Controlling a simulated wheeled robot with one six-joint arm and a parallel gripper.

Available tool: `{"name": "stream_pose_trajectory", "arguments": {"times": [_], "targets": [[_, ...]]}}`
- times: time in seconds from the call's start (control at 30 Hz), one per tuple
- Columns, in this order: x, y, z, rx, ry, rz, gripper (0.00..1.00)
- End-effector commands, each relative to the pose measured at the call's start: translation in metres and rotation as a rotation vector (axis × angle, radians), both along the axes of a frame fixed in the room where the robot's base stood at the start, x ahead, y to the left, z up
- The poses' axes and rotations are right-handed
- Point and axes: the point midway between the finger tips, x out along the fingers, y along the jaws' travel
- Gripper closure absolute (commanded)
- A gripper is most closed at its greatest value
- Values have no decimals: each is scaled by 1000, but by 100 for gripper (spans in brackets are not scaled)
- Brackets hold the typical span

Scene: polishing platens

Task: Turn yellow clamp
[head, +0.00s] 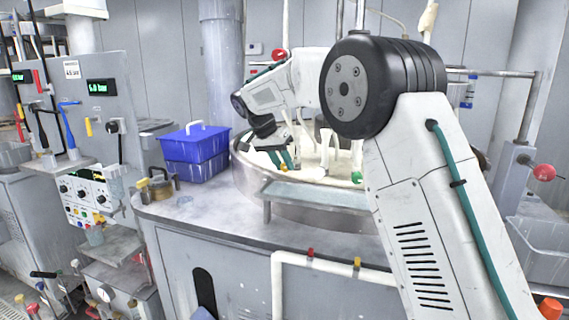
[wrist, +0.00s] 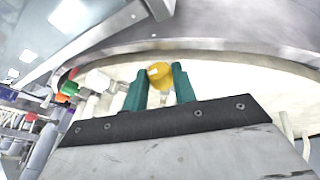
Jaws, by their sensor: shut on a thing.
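The yellow clamp (wrist: 160,74) shows in the wrist view between the teal fingertips of my gripper (wrist: 157,88), with a pale stem below it. My gripper is shut on it. In the head view my gripper (head: 287,158) points down over the round metal basin (head: 300,210), among white upright pipes. I cannot make out the yellow clamp in the head view; my gripper and the pipes hide that spot.
In the wrist view a green knob (wrist: 69,88) and a white fitting (wrist: 97,80) are left of the fingers. In the head view a blue box (head: 195,145) stands left of the basin. White pipes (head: 327,150) crowd the basin. A white rail (head: 335,266) runs along the front.

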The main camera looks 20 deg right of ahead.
Motion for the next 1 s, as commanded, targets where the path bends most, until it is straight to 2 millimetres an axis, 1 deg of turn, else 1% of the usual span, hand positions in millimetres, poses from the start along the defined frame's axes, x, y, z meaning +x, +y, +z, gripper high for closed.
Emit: {"name": "stream_pose_trajectory", "arguments": {"times": [0.2,0.4,0.6,1.0], "targets": [[2,3,-3,-94,130,0,96],[3,3,-4,-152,206,-2,96],[3,3,-4,-181,246,-1,96],[3,3,-4,-188,258,-2,96]]}}
